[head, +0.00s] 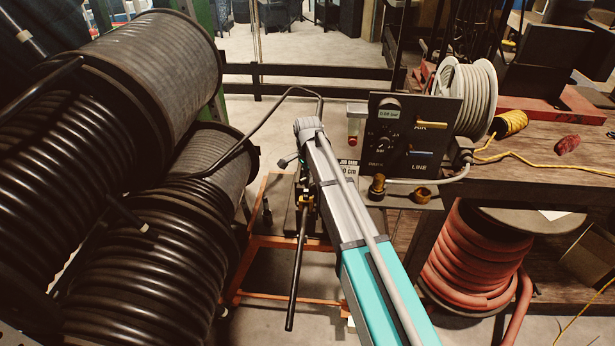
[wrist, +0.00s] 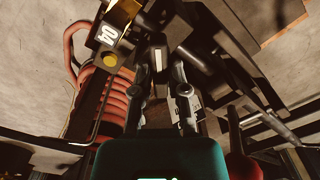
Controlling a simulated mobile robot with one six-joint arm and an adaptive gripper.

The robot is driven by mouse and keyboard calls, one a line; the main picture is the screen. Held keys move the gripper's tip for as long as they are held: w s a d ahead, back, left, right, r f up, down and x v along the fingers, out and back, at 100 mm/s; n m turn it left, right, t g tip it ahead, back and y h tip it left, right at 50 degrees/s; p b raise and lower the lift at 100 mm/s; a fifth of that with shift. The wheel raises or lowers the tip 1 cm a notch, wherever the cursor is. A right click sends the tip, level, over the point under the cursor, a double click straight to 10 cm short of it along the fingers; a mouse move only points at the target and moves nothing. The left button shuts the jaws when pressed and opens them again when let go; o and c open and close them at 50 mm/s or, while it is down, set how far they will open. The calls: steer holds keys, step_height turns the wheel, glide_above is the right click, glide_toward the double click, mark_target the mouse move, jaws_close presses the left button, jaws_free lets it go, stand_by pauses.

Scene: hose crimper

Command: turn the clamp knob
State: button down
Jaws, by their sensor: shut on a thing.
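My gripper (wrist: 160,72) shows in the wrist view with its two dark fingers on either side of a dark part, which I take to be the clamp knob (wrist: 159,52). The fingers are shut on it. Its outline is hard to make out in the shadow. In the head view my arm covers the gripper and the knob. A dark clamp stand with a brass fitting (head: 306,203) shows just left of my arm, and a short black hose (head: 296,275) slants down from it.
Large black hose reels (head: 140,75) crowd the left. An orange frame (head: 262,240) stands below the clamp. A red hose coil (head: 465,262) sits under the wooden bench (head: 550,185).

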steer(key=shift+m, duration=1.1)
steer(key=c, duration=0.6)
jaws_free()
steer(key=shift+c, duration=0.2)
steer(key=shift+n, duration=0.4)
